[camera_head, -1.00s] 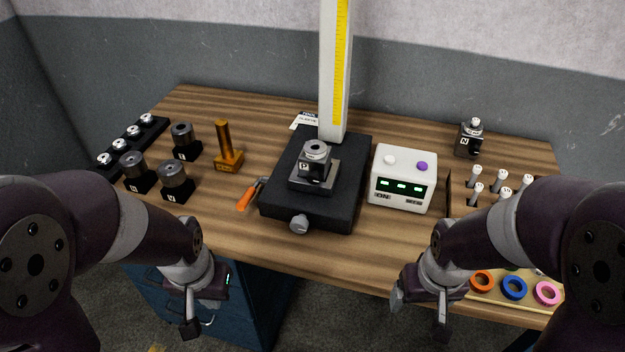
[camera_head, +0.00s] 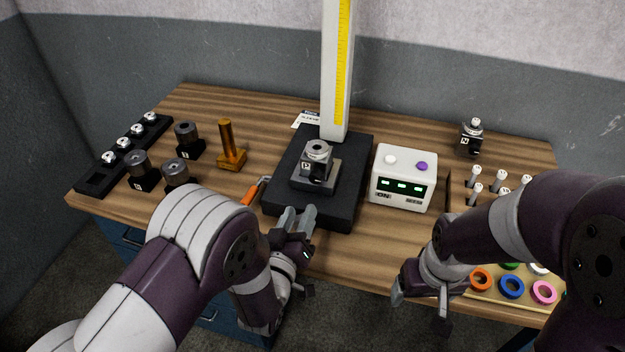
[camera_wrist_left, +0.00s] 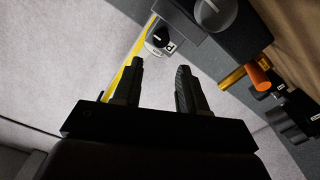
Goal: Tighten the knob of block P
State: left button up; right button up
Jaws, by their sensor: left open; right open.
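Block P (camera_head: 305,165) sits upright on the grey plate of the black stand (camera_head: 350,180), with a round grey metal piece in its top. Its small dark knob (camera_head: 319,179) faces the front; in the left wrist view the knob (camera_wrist_left: 159,38) shows beside the P label, beyond the fingertips. My left gripper (camera_head: 298,216) is open and empty at the stand's front edge, apart from block P, and covers the stand's front grey knob in the head view. That grey knob (camera_wrist_left: 214,13) shows in the left wrist view. My right gripper (camera_head: 420,302) is open and empty at the table's front right.
A white box (camera_head: 403,178) with green displays stands right of the stand. An orange-handled tool (camera_head: 251,194) lies left of it, near a brass-coloured piece (camera_head: 229,147) and several dark blocks. Block N (camera_head: 470,138), white-topped pegs and coloured rings are at the right. A tall ruled column (camera_head: 336,80) rises behind.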

aim_at(314, 179)
pick_arm(q)
jog(key=p+x, duration=0.1)
jog(key=x, duration=0.9)
jog(key=shift+w+d, duration=0.1)
jog(key=shift+w, duration=0.2)
grip_shut()
